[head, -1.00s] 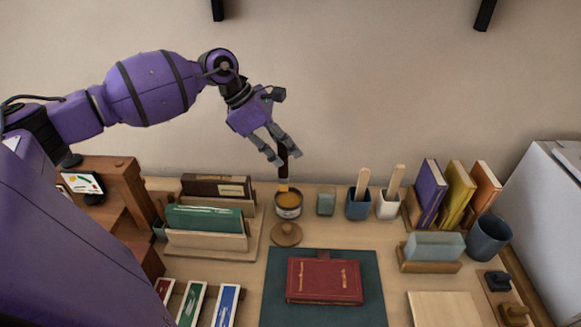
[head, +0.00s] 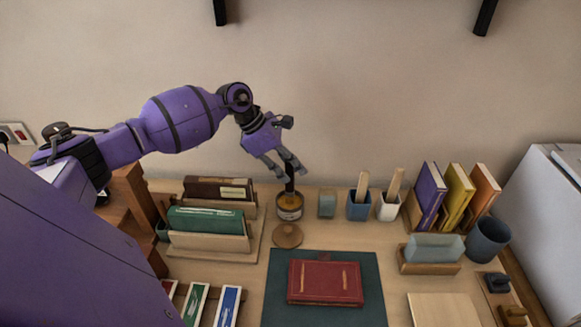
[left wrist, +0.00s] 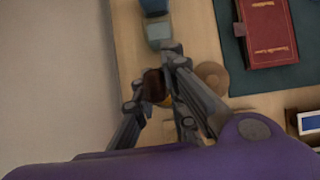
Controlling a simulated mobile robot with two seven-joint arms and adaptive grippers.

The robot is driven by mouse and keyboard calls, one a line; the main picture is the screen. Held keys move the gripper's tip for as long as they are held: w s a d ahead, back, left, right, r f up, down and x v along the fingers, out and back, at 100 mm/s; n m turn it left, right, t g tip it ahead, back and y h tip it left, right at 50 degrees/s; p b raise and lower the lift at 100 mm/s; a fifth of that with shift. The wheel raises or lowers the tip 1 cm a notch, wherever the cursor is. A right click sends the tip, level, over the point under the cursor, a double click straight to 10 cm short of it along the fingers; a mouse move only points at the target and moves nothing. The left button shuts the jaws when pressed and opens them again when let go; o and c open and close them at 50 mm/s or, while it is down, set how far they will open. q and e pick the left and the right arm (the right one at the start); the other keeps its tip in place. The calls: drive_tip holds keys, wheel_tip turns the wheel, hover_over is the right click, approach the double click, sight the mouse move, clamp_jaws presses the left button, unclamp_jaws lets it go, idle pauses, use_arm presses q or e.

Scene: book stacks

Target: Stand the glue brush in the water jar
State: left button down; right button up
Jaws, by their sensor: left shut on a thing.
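My left gripper (head: 282,172) is shut on the dark handle of the glue brush (head: 290,184), which points down. The brush's lower end is at the mouth of the glue pot (head: 289,212), a tin with amber glue; its bristles are hidden or too small to make out. In the left wrist view the brown handle (left wrist: 153,84) is between the fingers (left wrist: 160,95), with the pot partly hidden behind it. The water jar (head: 327,204), a small pale glass, stands just right of the pot. It also shows in the left wrist view (left wrist: 160,34). My right gripper is not in view.
A round wooden lid (head: 288,236) lies in front of the glue pot. A blue pot (head: 358,207) and a white pot (head: 388,208), each with a wooden stick, stand right of the jar. Book racks stand left. A red book (head: 325,282) lies on the green mat (head: 285,315).

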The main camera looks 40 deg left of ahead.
use_arm(q)
drive_tip(key=c, duration=1.8)
unclamp_jaws()
drive_tip(key=shift+f, duration=0.1)
drive_tip(key=shift+a+r, duration=0.1)
drive_tip(key=shift+r, duration=0.3)
drive_tip(key=v, duration=1.1)
drive_tip(key=shift+r, duration=0.25)
drive_tip(key=shift+s, duration=0.15)
